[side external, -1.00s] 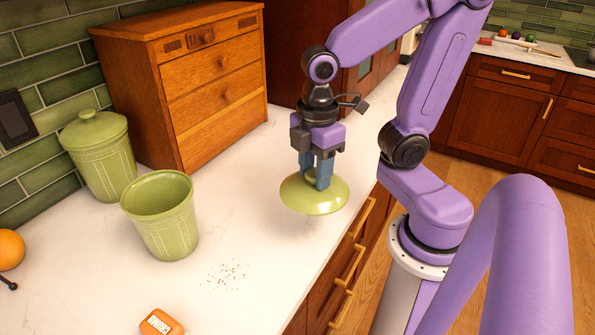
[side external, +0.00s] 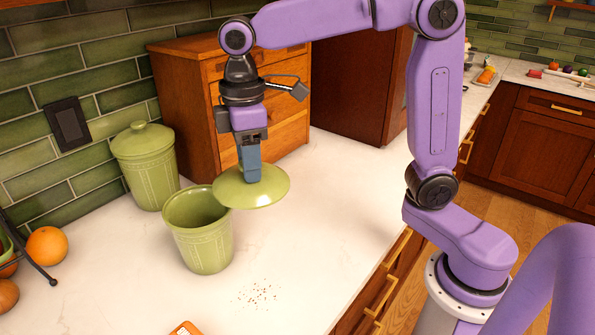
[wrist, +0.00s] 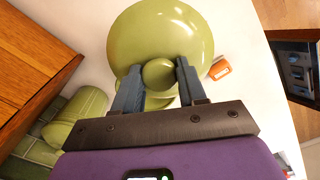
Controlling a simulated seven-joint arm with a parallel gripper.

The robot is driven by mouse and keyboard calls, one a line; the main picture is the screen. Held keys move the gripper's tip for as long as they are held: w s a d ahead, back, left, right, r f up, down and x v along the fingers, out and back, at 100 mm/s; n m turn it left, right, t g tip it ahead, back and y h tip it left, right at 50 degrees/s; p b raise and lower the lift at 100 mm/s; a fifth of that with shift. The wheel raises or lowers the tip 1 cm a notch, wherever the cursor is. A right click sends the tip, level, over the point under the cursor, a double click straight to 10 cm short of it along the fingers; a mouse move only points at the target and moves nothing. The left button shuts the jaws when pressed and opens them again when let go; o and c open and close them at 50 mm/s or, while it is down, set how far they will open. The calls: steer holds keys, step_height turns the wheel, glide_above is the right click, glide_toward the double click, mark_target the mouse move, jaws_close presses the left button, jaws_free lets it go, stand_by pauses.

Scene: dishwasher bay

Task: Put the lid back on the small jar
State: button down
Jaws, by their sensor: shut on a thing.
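The green lid (side external: 270,190) is held level in the air, knob up. My gripper (side external: 249,172) is shut on the lid's knob. In the wrist view the knob (wrist: 159,74) sits between the two blue fingertips, with the lid (wrist: 160,25) spread beyond them. An open green jar (side external: 203,246) stands upright on the counter just left of and below the lid. The lid's left edge shows close to the jar's right rim; I cannot tell whether they touch. In the wrist view the lid hides most of what is below it.
A lidded green jar (side external: 146,170) stands behind, by the tiled wall. A wooden drawer chest (side external: 200,110) is behind my gripper. Oranges (side external: 47,246) and a dark stand are at left. Crumbs (side external: 257,294) and an orange box (side external: 185,328) lie in front. The counter (side external: 345,200) is clear at right.

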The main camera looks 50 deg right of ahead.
steer(key=w+a+r+m, duration=0.1)
steer(key=w+a+r, duration=0.1)
steer(key=w+a, duration=0.6)
step_height(320, 180, down, 6)
steer(key=w+d, duration=0.1)
steer(key=d, duration=0.1)
steer(key=shift+w, duration=0.25)
steer(key=shift+f, duration=0.45)
stand_by(2.5)
steer(key=shift+d, duration=0.1)
steer(key=shift+c, duration=0.4)
jaws_free()
steer(key=shift+r, duration=2.25)
